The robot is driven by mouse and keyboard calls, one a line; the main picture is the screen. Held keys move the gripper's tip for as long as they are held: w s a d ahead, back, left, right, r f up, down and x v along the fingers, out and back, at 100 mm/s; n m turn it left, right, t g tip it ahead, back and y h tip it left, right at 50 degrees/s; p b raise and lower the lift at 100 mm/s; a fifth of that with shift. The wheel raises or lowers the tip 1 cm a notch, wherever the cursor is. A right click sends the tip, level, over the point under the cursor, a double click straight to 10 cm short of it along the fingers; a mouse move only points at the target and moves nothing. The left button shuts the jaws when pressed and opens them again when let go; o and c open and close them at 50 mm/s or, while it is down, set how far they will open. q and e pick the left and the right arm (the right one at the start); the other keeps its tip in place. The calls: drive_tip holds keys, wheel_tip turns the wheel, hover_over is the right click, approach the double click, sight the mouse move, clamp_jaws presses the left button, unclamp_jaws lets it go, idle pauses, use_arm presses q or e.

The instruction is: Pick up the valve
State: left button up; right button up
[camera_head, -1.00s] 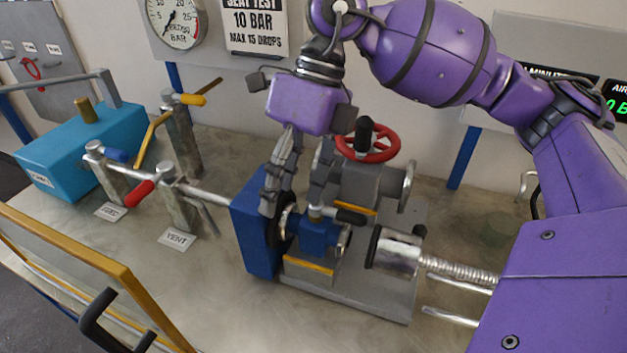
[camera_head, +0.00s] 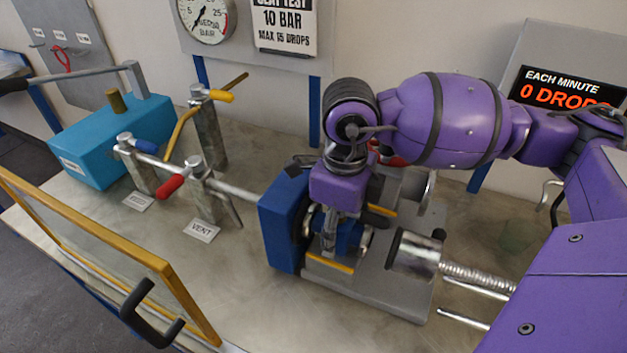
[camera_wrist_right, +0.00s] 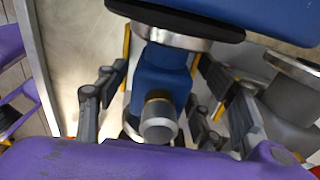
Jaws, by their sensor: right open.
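The valve, a small blue body with metal flanged ends, sits in the test fixture between the blue end block and the steel clamp cylinder. In the head view only part of the valve (camera_head: 350,238) shows, because my right gripper (camera_head: 330,243) is over it, pointing down. In the right wrist view the blue valve body (camera_wrist_right: 166,78) lies between the open fingers of my right gripper (camera_wrist_right: 163,72), one on each side. Its round metal stem faces the camera. Whether the fingers touch it cannot be told. My left gripper is not in view.
The blue end block (camera_head: 281,230) stands close left of the valve, the steel clamp cylinder (camera_head: 414,252) with its screw close right. A grey valve stands behind, its red handwheel mostly hidden by my arm. A yellow-framed clear panel (camera_head: 110,255) is at front left.

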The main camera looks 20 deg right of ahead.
clamp_jaws()
idle(0.4)
